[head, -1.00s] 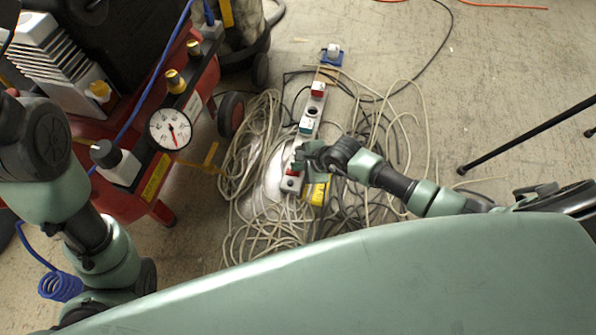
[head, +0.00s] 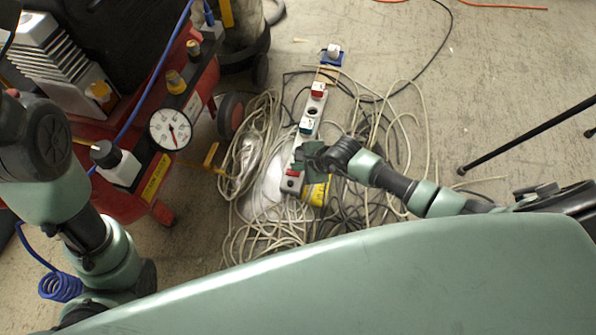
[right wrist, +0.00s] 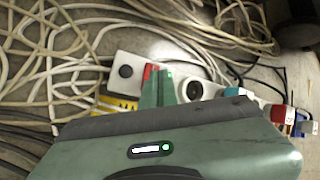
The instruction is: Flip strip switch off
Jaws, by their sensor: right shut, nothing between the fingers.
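The white power strip (head: 312,107) lies on the floor among cables, running from the top down to the lower left in the head view. Its near end has a red switch (head: 291,173) and a dark round button. In the right wrist view the red switch (right wrist: 150,72) is partly hidden behind my fingers. My right gripper (head: 299,161) is shut and empty, with its fingertips over the strip just beside the red switch; it also shows in the right wrist view (right wrist: 158,88). I cannot tell whether it touches the switch. My left gripper is out of view.
Loose pale cables (head: 262,225) surround the strip. A red compressor with a pressure gauge (head: 170,129) stands at the left. A black tripod-like leg (head: 525,135) stands at the right. The concrete floor at upper right is mostly clear.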

